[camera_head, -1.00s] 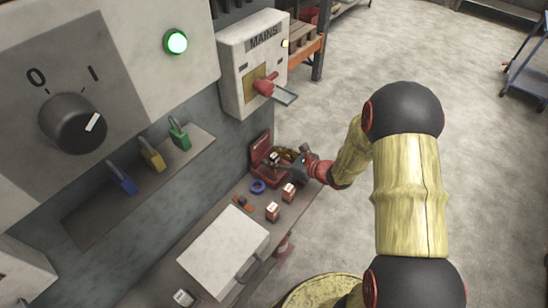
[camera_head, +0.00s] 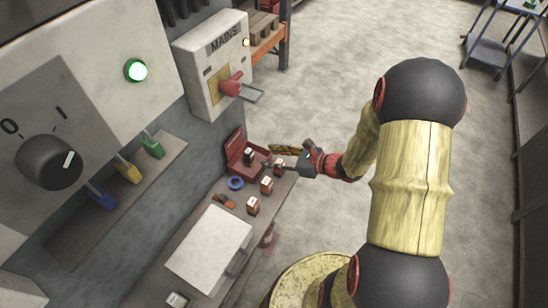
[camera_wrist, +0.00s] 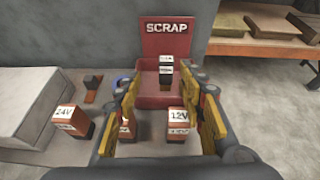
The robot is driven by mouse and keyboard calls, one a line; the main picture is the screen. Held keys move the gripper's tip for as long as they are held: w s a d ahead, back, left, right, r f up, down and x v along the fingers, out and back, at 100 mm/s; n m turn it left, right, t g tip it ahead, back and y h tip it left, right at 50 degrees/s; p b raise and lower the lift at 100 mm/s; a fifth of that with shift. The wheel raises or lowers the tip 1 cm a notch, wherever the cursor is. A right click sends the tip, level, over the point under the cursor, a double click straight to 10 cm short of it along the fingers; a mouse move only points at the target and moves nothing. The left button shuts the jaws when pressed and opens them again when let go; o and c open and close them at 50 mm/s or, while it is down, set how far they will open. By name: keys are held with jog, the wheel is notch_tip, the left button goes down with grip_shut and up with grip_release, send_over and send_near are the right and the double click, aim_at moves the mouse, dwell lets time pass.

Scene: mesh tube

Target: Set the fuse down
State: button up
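A small block, dark with a white top, which I take to be the fuse (camera_wrist: 166,70), stands in the red SCRAP bin (camera_wrist: 178,27) in the wrist view. It also shows in the head view (camera_head: 249,154), inside the bin (camera_head: 234,147). My gripper (camera_wrist: 164,78) is open, with its yellow-padded fingers apart and clear space between them and the block. In the head view my gripper (camera_head: 277,157) is just right of the bin, empty. The lower part of the bin is partly hidden behind the fingers in the wrist view.
A block marked 12V (camera_wrist: 180,120) stands near the right finger; another is partly hidden by the left finger. A 24V block (camera_wrist: 65,122) is further left. A blue ring (camera_head: 236,183) and a grey box (camera_head: 208,248) are on the bench. Open floor lies right.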

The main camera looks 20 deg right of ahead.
jog(key=s+a+r+n+g, duration=0.7)
jog(key=s+a+r+n, duration=0.6)
jog(key=n, duration=0.3)
jog(key=s+d+r+n+t+h, duration=0.2)
jog(key=s+d+r+n+h, duration=0.5)
jog(key=r+n, duration=0.4)
jog(key=shift+s+d+n+h, duration=0.3)
jog(key=shift+s+n+h, duration=0.2)
jog(key=shift+s+h, duration=0.15)
